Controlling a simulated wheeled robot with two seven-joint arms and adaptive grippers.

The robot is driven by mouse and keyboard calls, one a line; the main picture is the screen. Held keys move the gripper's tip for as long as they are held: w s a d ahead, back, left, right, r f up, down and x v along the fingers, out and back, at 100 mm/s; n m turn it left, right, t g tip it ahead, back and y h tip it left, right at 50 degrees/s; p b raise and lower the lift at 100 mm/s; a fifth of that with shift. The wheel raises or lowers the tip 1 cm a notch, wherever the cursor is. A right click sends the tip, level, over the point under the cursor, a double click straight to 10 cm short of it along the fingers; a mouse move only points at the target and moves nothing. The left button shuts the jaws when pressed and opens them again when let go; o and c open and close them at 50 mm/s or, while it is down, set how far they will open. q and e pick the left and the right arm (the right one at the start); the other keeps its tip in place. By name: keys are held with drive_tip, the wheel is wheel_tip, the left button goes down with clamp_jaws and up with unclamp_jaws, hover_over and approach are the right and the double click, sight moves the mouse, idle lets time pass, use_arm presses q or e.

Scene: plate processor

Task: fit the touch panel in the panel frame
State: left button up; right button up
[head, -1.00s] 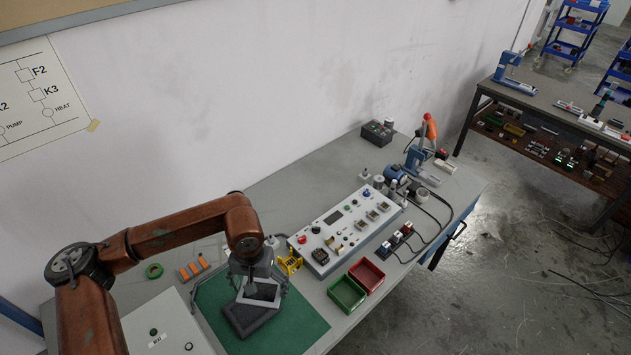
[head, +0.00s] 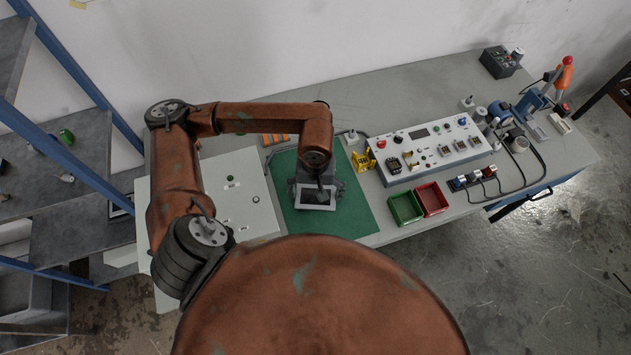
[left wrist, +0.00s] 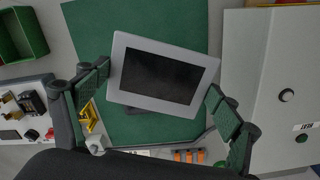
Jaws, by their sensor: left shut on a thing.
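The touch panel (left wrist: 160,76), a light grey bezel around a dark screen, is between the two fingers of my left gripper (left wrist: 158,108) in the left wrist view. The fingers are shut on its two short sides. In the head view the left gripper (head: 316,188) and the touch panel (head: 315,207) are over the green mat. A dark piece (left wrist: 148,109), probably the panel frame, shows only at its edge behind the panel in the left wrist view. The panel hides most of it, and I cannot tell whether the two touch. My right gripper is not in view.
The green mat (head: 356,212) lies between a light grey cabinet panel (head: 250,200) and a control box (head: 430,150). A green bin (head: 405,208) and a red bin (head: 432,198) stand right of it. A yellow part (head: 363,160) is near its back corner.

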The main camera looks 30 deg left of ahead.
use_arm(q)
drive_tip(key=w+a+f, duration=0.1)
drive_tip(key=w+f, duration=0.1)
drive_tip(key=w+a+f+p, duration=0.1)
drive_tip(key=w+a+f, duration=0.1)
drive_tip(key=w+f, duration=0.1)
drive_tip(key=w+a+f, duration=0.2)
drive_tip(key=w, duration=0.1)
drive_tip(key=shift+w+f, duration=0.15)
drive_tip(key=shift+f, duration=0.2)
drive_tip(key=shift+w+a+f+p, duration=0.15)
drive_tip(key=shift+w+f+p, duration=0.05)
drive_tip(key=shift+f+p, duration=0.1)
wheel_tip(320, 180, down, 3)
drive_tip(key=shift+r+p, duration=0.1)
drive_tip(key=shift+p, duration=0.4)
drive_tip(key=shift+f+b, duration=0.5)
drive_tip(key=shift+b, duration=0.1)
drive_tip(key=o, duration=1.5)
